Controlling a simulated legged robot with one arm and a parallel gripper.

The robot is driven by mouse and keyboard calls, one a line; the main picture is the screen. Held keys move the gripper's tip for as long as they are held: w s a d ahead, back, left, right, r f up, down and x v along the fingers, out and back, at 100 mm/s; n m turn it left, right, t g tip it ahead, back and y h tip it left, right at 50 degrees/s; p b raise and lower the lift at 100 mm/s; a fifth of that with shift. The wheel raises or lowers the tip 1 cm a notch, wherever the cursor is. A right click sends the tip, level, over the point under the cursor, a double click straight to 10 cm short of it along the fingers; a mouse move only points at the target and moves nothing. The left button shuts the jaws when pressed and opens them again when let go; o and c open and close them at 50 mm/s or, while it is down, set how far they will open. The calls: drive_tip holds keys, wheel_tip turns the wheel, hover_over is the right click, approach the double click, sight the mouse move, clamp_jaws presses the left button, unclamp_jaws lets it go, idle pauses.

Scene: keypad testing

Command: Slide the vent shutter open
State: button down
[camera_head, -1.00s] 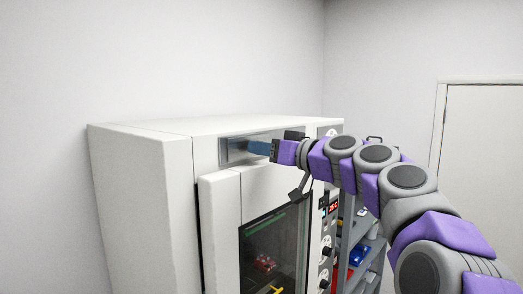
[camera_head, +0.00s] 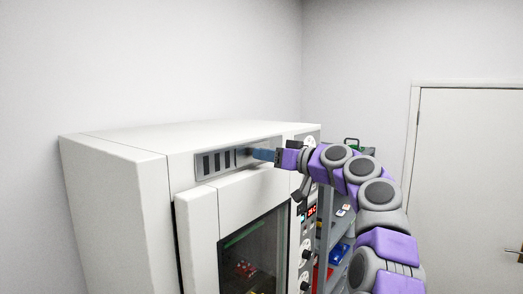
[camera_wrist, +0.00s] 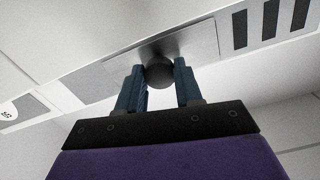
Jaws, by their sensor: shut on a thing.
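The vent panel (camera_head: 200,172) is a metal strip high on the front of the white oven-like cabinet. Several dark vent slots (camera_head: 220,161) show uncovered at its left; they also show at the upper right of the wrist view (camera_wrist: 270,20). The shutter (camera_wrist: 203,43) is a flat grey metal plate with a dark round knob (camera_wrist: 159,74). My gripper (camera_head: 254,154) is at the panel, right of the slots. In the wrist view its blue fingers (camera_wrist: 158,68) are shut on the knob, one on each side. The fingers hide the knob in the head view.
The cabinet door with a dark window (camera_head: 250,255) lies below the panel, with control knobs (camera_head: 305,258) and a red display at its right. A grey shelf with coloured items (camera_head: 340,252) stands behind my arm. A white door (camera_head: 465,180) is at the far right.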

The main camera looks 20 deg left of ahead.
drive_tip(key=p, duration=0.1)
drive_tip(key=w+p, duration=0.1)
drive_tip(key=w+d+p, duration=0.1)
drive_tip(key=shift+w+r, duration=0.15)
drive_tip(key=shift+r, duration=0.15)
drive_tip(key=shift+d+f, duration=0.1)
drive_tip(key=c, duration=1.1)
unclamp_jaws()
drive_tip(key=shift+w, duration=0.15)
drive_tip(key=o, duration=0.4)
drive_tip(key=shift+w+f, duration=0.2)
drive_tip(key=shift+c, duration=0.2)
drive_tip(key=shift+s, duration=0.1)
drive_tip(key=shift+d, duration=0.1)
